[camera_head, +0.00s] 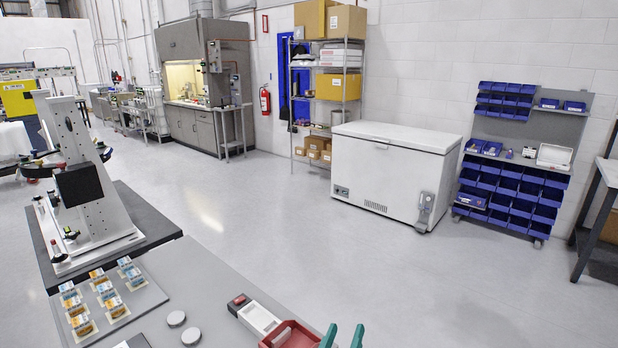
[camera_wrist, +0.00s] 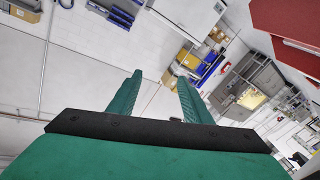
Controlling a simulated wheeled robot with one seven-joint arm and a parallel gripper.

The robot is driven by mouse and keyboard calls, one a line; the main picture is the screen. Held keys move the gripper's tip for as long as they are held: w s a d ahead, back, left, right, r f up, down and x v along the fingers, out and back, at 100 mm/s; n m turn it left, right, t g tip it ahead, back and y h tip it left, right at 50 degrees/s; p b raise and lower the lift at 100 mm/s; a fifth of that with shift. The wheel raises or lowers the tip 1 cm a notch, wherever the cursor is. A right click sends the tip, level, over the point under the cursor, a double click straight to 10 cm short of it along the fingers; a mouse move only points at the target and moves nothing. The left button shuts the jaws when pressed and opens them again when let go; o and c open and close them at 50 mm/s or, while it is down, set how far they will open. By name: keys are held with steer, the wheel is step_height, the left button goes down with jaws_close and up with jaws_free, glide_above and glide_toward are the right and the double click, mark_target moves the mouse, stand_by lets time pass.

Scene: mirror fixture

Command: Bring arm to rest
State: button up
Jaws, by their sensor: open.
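My gripper (camera_head: 343,337) shows only as two green fingertips at the bottom edge of the head view, just right of a red tray (camera_head: 283,328). In the wrist view, my gripper (camera_wrist: 160,78) has its two green fingers spread apart with nothing between them. The wrist view is tilted and looks out over the room. The rest of my arm is out of the head view. The white mirror fixture (camera_head: 88,190) stands on a dark base at the left, apart from my gripper.
A grey table holds several small labelled items on a plate (camera_head: 150,295), two round discs (camera_head: 191,336) and a white device (camera_head: 258,318). A red surface (camera_wrist: 290,30) fills the wrist view's upper right. A white chest freezer (camera_head: 390,175) stands beyond open floor (camera_head: 300,235).

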steer(key=s+a+f+n+y, duration=0.1)
steer(key=s+f+n+y, duration=0.25)
steer(key=s+f, duration=0.55)
steer(key=s+a+f+n+y, duration=0.15)
steer(key=s+f+y, duration=0.35)
steer(key=s, duration=0.6)
steer(key=s+a+m, duration=0.2)
steer(key=s, duration=0.8)
steer(key=s+a+f+m+g+h, duration=0.1)
steer(key=s+a+m, duration=0.2)
steer(key=s, duration=0.7)
steer(key=shift+s+a, duration=0.25)
steer(key=shift+f, duration=0.1)
